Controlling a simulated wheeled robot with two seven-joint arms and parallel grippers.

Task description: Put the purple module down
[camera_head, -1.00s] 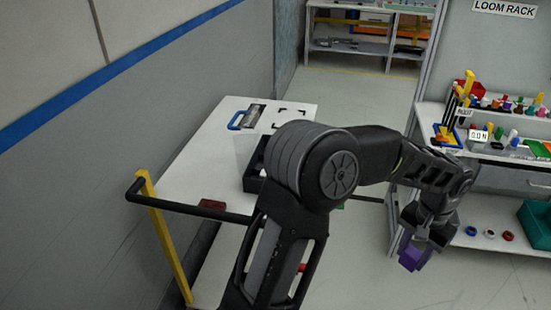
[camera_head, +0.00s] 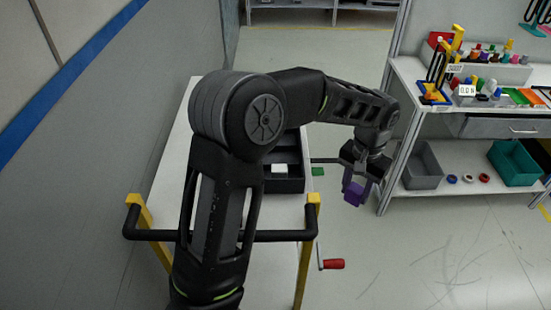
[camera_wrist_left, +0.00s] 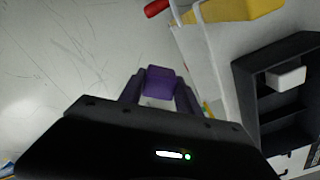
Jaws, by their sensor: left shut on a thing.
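The purple module (camera_head: 354,193) is held at the tips of my left gripper (camera_head: 358,180) in the head view. It hangs over the floor, in the gap between the white cart and the rack. In the left wrist view the purple module (camera_wrist_left: 160,81) sits between the two dark fingers of my left gripper (camera_wrist_left: 160,92). A black compartmented tray (camera_head: 290,185) lies on the cart, to the left of the gripper, partly hidden by my arm. The tray also shows at the right of the wrist view (camera_wrist_left: 245,80), with a white block (camera_wrist_left: 287,77) in it. My right gripper is not in view.
The white cart (camera_head: 165,200) has a black push handle (camera_head: 270,236) with yellow posts and a red-handled crank (camera_head: 333,264). The rack at right holds coloured parts on top, a grey bin (camera_head: 424,165) and a teal bin (camera_head: 514,162) below. Open floor lies at lower right.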

